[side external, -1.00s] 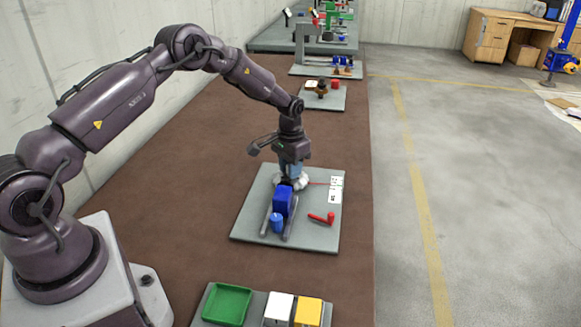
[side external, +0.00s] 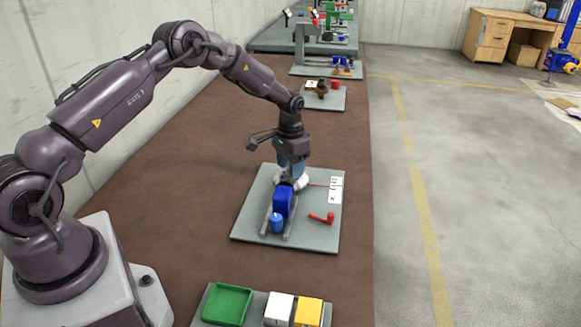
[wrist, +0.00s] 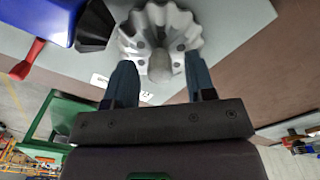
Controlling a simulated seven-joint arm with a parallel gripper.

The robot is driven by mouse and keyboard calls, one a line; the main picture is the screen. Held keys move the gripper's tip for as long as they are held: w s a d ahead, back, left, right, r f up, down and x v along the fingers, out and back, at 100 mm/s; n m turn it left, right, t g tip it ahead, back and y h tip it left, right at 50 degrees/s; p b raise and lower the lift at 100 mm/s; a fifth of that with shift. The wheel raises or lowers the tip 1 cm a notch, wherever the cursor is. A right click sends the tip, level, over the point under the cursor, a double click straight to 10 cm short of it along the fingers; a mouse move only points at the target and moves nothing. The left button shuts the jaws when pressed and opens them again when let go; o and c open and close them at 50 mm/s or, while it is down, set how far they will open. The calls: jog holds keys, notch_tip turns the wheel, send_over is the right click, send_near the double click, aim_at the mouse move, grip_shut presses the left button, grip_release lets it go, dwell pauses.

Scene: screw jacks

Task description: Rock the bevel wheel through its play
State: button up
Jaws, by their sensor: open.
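The bevel wheel (wrist: 158,22), pale grey with a scalloped toothed rim and a round central hub, fills the top middle of the wrist view. A dark faceted part (wrist: 94,25) sits beside the wheel, against the blue housing (side external: 283,202). A thin red pointer (side external: 318,184) reaches from the wheel toward a white marked card (side external: 336,190).
A red crank-shaped part (side external: 322,218) lies on the grey plate (side external: 255,222). A blue cylinder (side external: 277,224) stands in front of the housing. A green tray (side external: 227,304), white block (side external: 279,308) and yellow block (side external: 308,311) are nearer. The brown bench left of the plate is clear.

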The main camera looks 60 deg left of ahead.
aim_at(286, 180)
notch_tip(286, 180, up, 12)
dwell(0.4)
jog(key=s+d+r+t, duration=0.2)
jog(key=s+d+r, duration=0.3)
jog(key=s, duration=0.5)
jog(key=s+d+r+t, duration=0.1)
jog(key=s+d+r, duration=0.3)
jog(key=s+r, duration=0.3)
jog(key=s+d+r+t, duration=0.2)
jog(key=s+d+r, duration=0.3)
jog(key=s, duration=0.8)
jog(key=shift+s+d+r+t, duration=0.3)
jog(key=shift+d+r, duration=0.05)
jog(key=shift+r, duration=0.1)
